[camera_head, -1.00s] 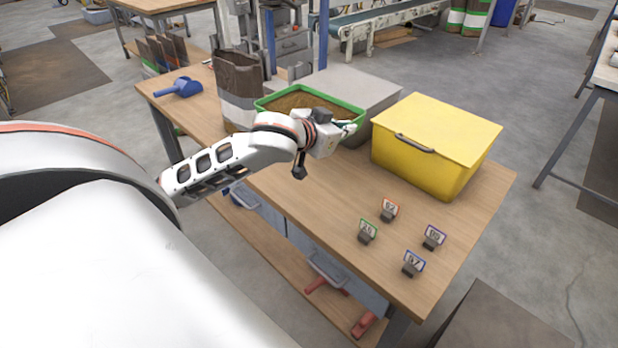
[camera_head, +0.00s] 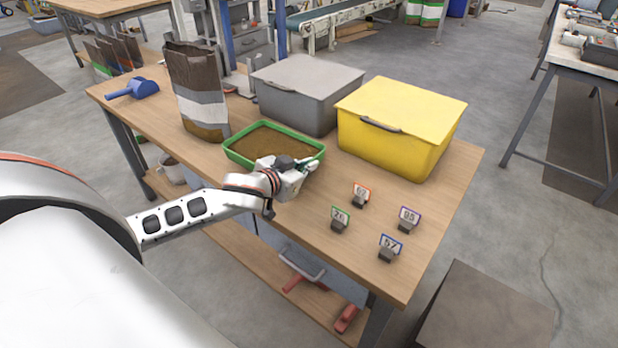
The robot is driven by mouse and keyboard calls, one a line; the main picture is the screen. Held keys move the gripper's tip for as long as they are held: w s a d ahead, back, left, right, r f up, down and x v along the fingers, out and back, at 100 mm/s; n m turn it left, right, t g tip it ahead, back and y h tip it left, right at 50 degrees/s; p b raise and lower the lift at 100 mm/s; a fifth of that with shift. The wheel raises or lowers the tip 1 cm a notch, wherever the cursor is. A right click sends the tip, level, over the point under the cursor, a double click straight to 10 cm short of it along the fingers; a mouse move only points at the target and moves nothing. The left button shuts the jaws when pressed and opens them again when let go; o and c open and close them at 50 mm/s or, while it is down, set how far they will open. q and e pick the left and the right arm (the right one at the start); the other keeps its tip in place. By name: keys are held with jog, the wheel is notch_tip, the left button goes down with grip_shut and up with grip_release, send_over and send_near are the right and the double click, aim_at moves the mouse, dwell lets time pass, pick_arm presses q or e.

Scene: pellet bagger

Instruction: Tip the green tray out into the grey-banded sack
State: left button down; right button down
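The green tray (camera_head: 233,161) holds brown pellets and looks level at the middle of the workbench. I cannot tell whether it rests on the wood or is just above it. My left gripper (camera_head: 308,166) is at the tray's near right rim and appears shut on it; the fingertips are small and partly hidden. The grey-banded sack (camera_head: 203,95) stands upright with its top open, left of the tray and behind it. It is brown with a grey band and a white band. The inside of the sack is hidden. My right gripper is not in view.
A grey lidded bin (camera_head: 295,95) stands behind the tray, and a yellow lidded bin (camera_head: 390,140) to its right. A blue scoop (camera_head: 140,88) lies at the left. Several number tags, one green-framed (camera_head: 340,217), stand on the front right of the workbench (camera_head: 300,220).

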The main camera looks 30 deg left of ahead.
pick_arm(q)
notch_tip(320, 180, down, 3)
jog(key=shift+f, duration=0.2)
jog(key=c, duration=2.3)
grip_release()
jog(key=shift+f, duration=0.15)
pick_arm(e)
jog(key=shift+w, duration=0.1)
